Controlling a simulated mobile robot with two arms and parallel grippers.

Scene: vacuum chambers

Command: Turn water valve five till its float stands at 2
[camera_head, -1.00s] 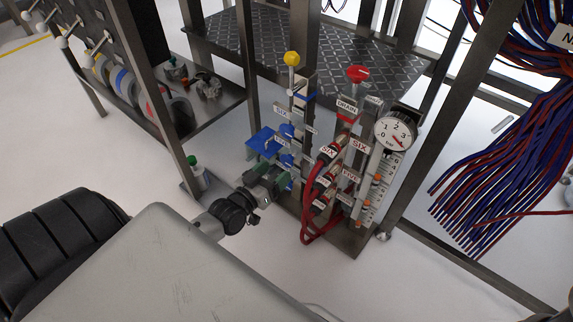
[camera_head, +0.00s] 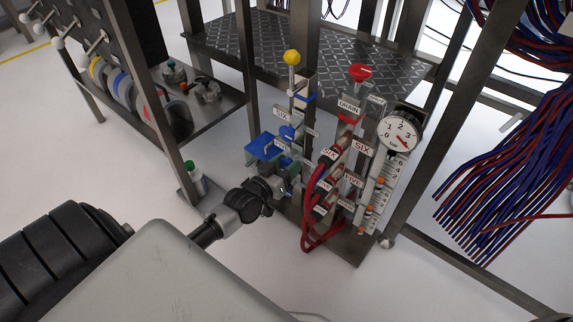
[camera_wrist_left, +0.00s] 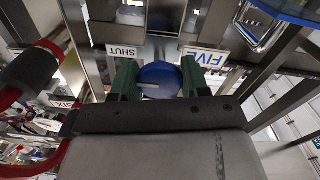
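Water valve five is a round blue knob (camera_wrist_left: 160,80) with a pale line, between the labels FIVE (camera_wrist_left: 211,58) and SHUT (camera_wrist_left: 121,51) in the left wrist view. My left gripper (camera_wrist_left: 160,75) has its green fingers on both sides of this knob, seemingly touching it. In the head view, my left gripper (camera_head: 281,187) is at the lower blue valves, and its fingers partly hide the knob. A clear scale tube (camera_head: 379,192) with small orange floats stands at the right of the manifold. The float readings are too small to tell. My right gripper is out of view.
Above are a yellow knob (camera_head: 291,57), a red drain knob (camera_head: 359,73) and a pressure gauge (camera_head: 401,131). Red hoses (camera_head: 308,215) hang right of my gripper. The floor in front is clear.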

